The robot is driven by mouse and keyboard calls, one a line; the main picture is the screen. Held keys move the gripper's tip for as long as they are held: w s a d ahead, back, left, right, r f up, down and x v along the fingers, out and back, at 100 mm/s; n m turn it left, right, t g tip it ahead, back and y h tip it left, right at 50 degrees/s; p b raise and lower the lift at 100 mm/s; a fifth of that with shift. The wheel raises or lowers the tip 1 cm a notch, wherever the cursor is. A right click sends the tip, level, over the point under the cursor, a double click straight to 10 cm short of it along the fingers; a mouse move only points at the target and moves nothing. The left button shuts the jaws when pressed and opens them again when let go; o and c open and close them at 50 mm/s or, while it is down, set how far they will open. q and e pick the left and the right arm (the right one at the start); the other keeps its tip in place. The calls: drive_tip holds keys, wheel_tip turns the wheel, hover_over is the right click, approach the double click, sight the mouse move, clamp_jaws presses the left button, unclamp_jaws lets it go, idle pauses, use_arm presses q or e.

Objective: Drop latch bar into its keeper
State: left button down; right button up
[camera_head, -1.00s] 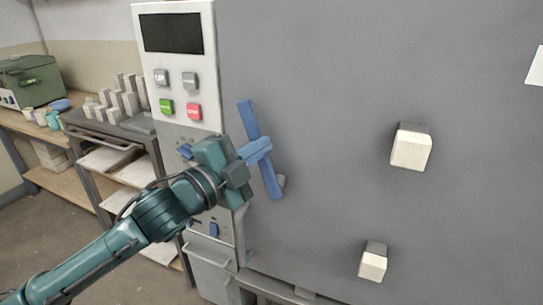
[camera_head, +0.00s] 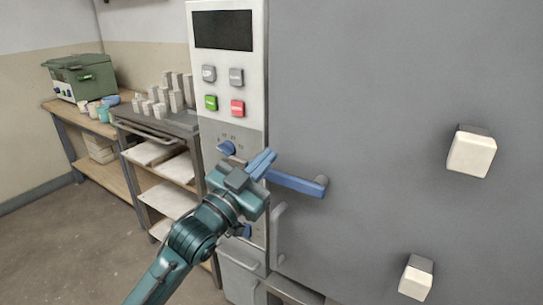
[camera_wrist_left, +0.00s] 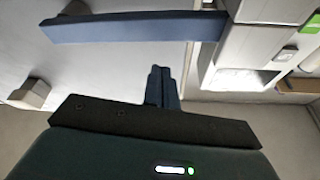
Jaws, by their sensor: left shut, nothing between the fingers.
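The blue latch bar (camera_head: 296,183) lies nearly level across the left edge of the grey door, its right end a little lower. A grey pivot (camera_head: 321,180) sits at its right end. My left gripper (camera_head: 263,164) is in front of its left end and hides it, so the keeper cannot be made out in the head view. In the left wrist view the bar (camera_wrist_left: 130,28) runs across the top, its right end at the panel edge. The shut blue fingers (camera_wrist_left: 161,86) are empty and appear apart from the bar. My right gripper is not in view.
The control panel (camera_head: 224,80) with buttons and a blue knob (camera_head: 227,148) stands left of the door (camera_head: 380,80). A grey handle (camera_head: 279,235) is below the bar. Two pale blocks (camera_head: 472,155) (camera_head: 416,278) stick out at right. A shelf cart (camera_head: 160,160) stands left.

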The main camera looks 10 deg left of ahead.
use_arm(q)
drive_tip(key=shift+w+a+f+n+t+y, duration=0.15)
drive_tip(key=shift+f+n+y, duration=0.2)
drive_tip(key=shift+f+n, duration=0.35)
drive_tip(key=shift+s+a+f+n+t+y, duration=0.15)
drive_tip(key=shift+f+n+y, duration=0.25)
drive_tip(key=shift+n, duration=0.65)
drive_tip(key=shift+w+a+f+n+t+y, duration=0.15)
drive_tip(key=shift+f+n+y, duration=0.3)
drive_tip(key=shift+n, duration=0.4)
drive_tip(key=shift+f, duration=0.15)
